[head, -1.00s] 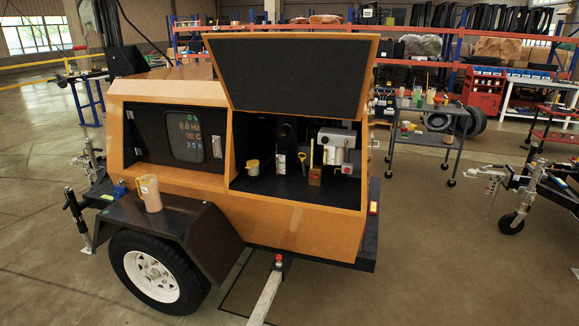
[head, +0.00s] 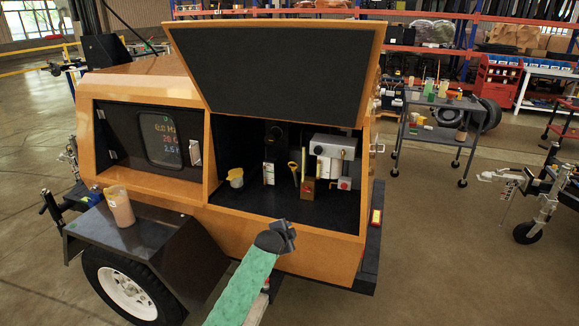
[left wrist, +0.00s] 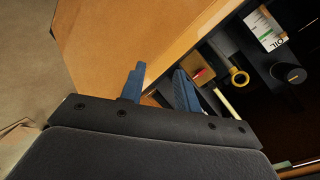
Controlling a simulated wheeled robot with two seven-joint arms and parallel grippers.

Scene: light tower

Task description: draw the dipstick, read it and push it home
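The dipstick's yellow ring handle (head: 293,166) stands in the open compartment of the orange light tower (head: 270,230), between a white label and a brass block. Its lower part is hard to make out. The ring (left wrist: 239,78) also shows at the right of the left wrist view, beyond the fingers. My left gripper (head: 283,234), on a green-sleeved arm, is in front of the compartment's lower edge, short of the dipstick. In the left wrist view its two blue fingers (left wrist: 159,88) are apart with nothing between them. My right gripper is in no view.
The brass block (head: 308,190) with an upright stick stands close right of the ring. A yellow cap (head: 236,177) is left; an OIL label (left wrist: 265,30) is behind. The raised black-lined lid (head: 275,75) overhangs the compartment.

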